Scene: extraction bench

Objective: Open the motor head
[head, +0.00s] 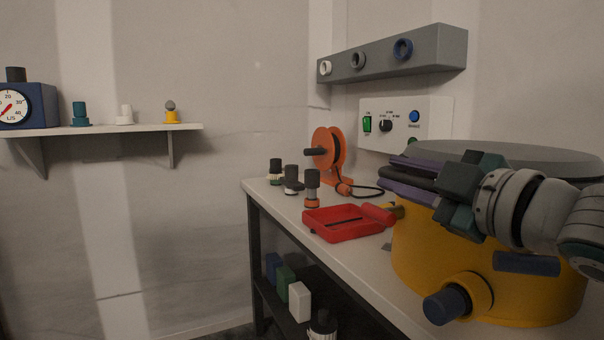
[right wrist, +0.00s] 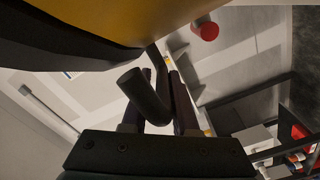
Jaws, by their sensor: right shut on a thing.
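The motor head is the grey round lid (head: 530,155) on top of the yellow drum (head: 425,250) at the right of the head view. The lid appears to rest on the drum; its front rim is largely hidden behind my right arm, so I cannot tell whether there is a gap. My right gripper (head: 395,174), with purple fingers, is at the lid's front left and shut on a black handle (head: 408,177). In the right wrist view the black bar of this handle (right wrist: 146,97) lies between the fingers (right wrist: 165,95), below the yellow drum (right wrist: 110,20). My left gripper is not in view.
The bench (head: 370,275) holds a red tray (head: 345,235), an orange reel (head: 325,150) and several small dark-topped fittings (head: 312,185) left of the drum. A control panel (head: 400,118) and grey rail (head: 410,55) are on the wall behind. A capped port (head: 450,305) juts from the drum's front.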

